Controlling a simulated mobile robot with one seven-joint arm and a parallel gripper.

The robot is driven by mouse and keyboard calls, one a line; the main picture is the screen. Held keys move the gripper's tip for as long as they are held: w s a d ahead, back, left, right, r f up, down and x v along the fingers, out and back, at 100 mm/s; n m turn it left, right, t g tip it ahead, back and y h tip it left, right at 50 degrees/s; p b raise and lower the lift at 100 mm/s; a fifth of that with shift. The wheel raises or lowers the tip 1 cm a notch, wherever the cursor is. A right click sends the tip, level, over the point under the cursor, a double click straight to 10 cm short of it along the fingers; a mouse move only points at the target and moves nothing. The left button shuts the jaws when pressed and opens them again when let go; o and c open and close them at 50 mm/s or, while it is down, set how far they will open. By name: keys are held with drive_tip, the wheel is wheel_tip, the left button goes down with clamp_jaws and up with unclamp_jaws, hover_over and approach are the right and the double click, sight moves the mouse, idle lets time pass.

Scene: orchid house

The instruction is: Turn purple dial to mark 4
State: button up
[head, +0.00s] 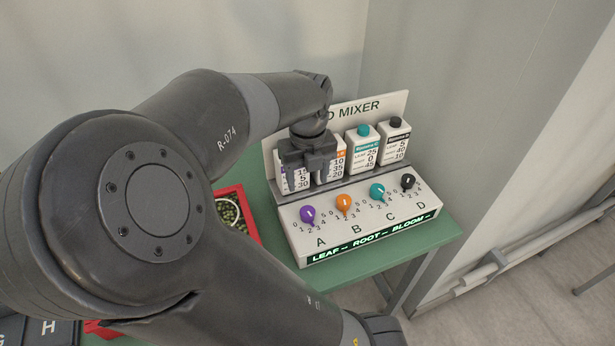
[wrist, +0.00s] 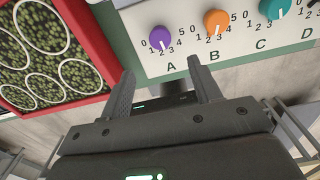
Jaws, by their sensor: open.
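The purple dial (head: 308,213) is the leftmost knob on the white mixer panel, above the letter A. It also shows in the wrist view (wrist: 159,40), just beyond my fingertips and roughly centred between them. Its white pointer faces down and a little right, around the 2 to 3 marks; I cannot tell exactly which. The printed scale runs 0 to 5 around it. My gripper (head: 297,183) is open and empty, above and behind the purple dial in the head view. Both fingers (wrist: 161,68) are apart and not touching the dial.
Orange (head: 343,203), teal (head: 377,191) and black (head: 408,181) dials sit to the right. Bottles, including a teal-capped one (head: 364,150), stand behind. A red tray (wrist: 97,18) with round pots is left of the mixer (head: 299,240). The green table (head: 345,281) shows in front.

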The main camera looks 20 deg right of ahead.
drive_tip(key=w+a+r+m+t, duration=0.2)
drive_tip(key=w+r+m+t, duration=0.3)
drive_tip(key=w+r+t, duration=0.65)
drive_tip(key=w+d+r+m+h, duration=0.5)
drive_tip(key=d+r+m, duration=0.4)
drive_tip(key=m, duration=0.5)
drive_tip(key=s+d+f+m+g+h, duration=0.2)
drive_tip(key=s+d+f+m, duration=0.1)
drive_tip(key=d+m, duration=0.15)
drive_tip(key=m+g+y, duration=0.7)
drive_tip(key=m+g, duration=0.3)
drive_tip(key=m, duration=0.3)
hover_over(308, 211)
wheel_tip(308, 211, down, 17)
drive_tip(key=shift+n+t, duration=0.25)
drive_tip(key=shift+f, duration=5.7)
